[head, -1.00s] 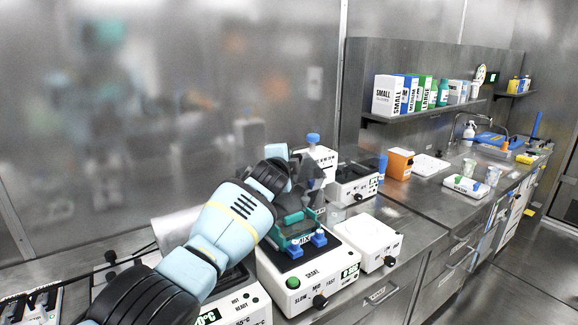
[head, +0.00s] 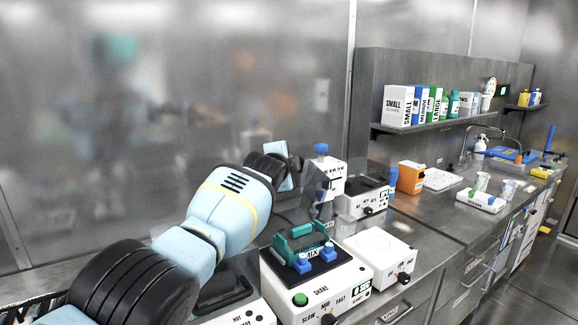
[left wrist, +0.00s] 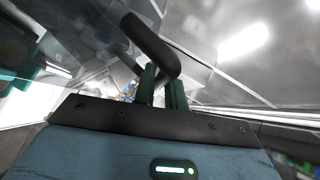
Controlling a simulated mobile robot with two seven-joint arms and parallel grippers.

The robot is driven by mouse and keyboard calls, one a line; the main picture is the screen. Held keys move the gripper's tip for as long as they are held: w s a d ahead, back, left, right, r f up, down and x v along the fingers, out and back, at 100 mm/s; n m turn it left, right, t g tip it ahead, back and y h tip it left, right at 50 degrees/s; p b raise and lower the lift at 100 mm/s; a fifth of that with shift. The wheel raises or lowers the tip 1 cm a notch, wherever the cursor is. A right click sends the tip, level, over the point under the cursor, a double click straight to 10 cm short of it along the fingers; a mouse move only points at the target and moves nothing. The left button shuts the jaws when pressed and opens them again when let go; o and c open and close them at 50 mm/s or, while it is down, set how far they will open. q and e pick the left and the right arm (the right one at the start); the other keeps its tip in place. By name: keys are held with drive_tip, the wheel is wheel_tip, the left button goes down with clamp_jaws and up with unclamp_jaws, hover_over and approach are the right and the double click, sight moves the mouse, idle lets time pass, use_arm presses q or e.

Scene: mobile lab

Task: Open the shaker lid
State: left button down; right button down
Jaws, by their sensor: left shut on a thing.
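The shaker (head: 318,295) is a white box marked SHAKE on the bench, with a green button and a dark knob. On its top are a teal frame (head: 300,240) marked MIX and blue clips (head: 328,252). My left gripper (head: 316,190) is raised above and behind the shaker; its fingertips are hard to make out in the head view. In the left wrist view, its green fingers (left wrist: 163,85) are shut on a black curved handle (left wrist: 150,42). A clear panel around the handle looks like the lid (left wrist: 85,52). My right gripper is out of view.
A white device (head: 378,250) stands right beside the shaker. Another device (head: 245,310) is close on the left, under my arm. A shelf (head: 425,124) holds boxes.

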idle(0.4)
